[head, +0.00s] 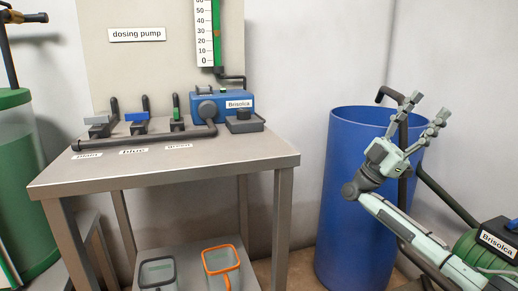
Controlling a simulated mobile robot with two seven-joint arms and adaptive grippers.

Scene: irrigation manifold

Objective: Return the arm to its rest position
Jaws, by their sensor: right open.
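My right gripper (427,109) is open and empty. It is raised in front of the blue barrel (348,190), with its fingers pointing up and to the right. My right arm (410,225) reaches up to it from the lower right. My left gripper does not show in the head view.
A steel table (210,163) at the left bears a blue dosing pump (222,102) and a dark pipe manifold with several valves. An orange-rimmed jug (222,262) and a dark-rimmed jug (158,273) stand on its lower shelf.

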